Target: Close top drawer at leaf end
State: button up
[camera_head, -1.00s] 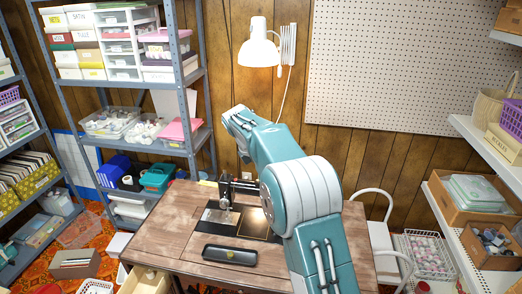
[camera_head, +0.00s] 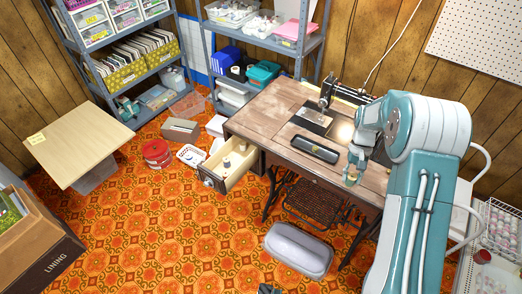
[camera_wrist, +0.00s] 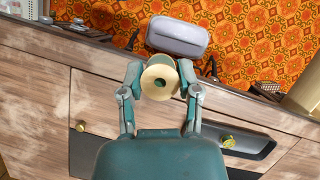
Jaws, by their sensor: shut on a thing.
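The top drawer (camera_head: 208,178) at the left end of the sewing table stands pulled open, with small spool-like items (camera_head: 228,164) inside. Its dark front with a pale knob faces the floor area. My gripper (camera_head: 352,172) is over the front part of the table, well to the right of the drawer and apart from it. In the wrist view my gripper (camera_wrist: 160,82) is shut on a round, cream-gold spool (camera_wrist: 160,70) with a hole in its middle. A tan piece at the right edge of the wrist view looks like part of the open drawer (camera_wrist: 305,95).
The sewing machine (camera_head: 335,92) and a black tray (camera_head: 314,149) with a knob are on the wooden tabletop (camera_head: 262,118). A grey case (camera_head: 298,250) lies on the floor in front. A white basket (camera_head: 190,155) and red tin (camera_head: 156,152) stand beyond the drawer.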

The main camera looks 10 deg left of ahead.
aim_at(237, 161)
jog(key=i+j+z, duration=0.1)
jog(key=j, duration=0.6)
jog(key=i+j+z, duration=0.15)
jog(key=j, duration=0.55)
jog(key=j+z, duration=0.1)
jog(key=j, duration=0.6)
